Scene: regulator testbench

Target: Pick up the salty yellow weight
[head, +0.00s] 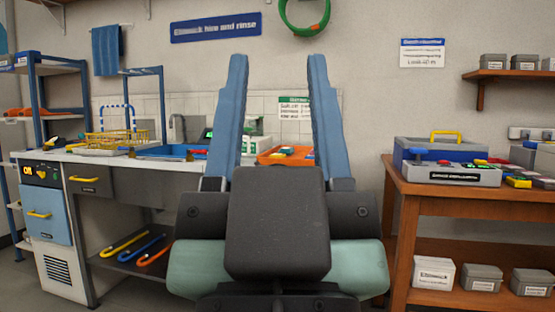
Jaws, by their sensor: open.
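My gripper (278,65) is in the middle of the head view, raised, with its two blue fingers wide apart and nothing between them. A small yellow block (518,181), possibly the yellow weight, lies on the wooden table (398,215) at the right, among several small coloured blocks. It is well to the right of my gripper and apart from it. Whether it is salty is too small to tell. Small coloured pieces also lie in an orange tray (268,158), partly hidden behind my right finger.
A grey case (450,176) and a blue box with a yellow handle (446,137) stand on the right table. Grey boxes (482,278) sit on its lower shelf. At the left is a workbench (130,163) with a yellow wire rack (118,138).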

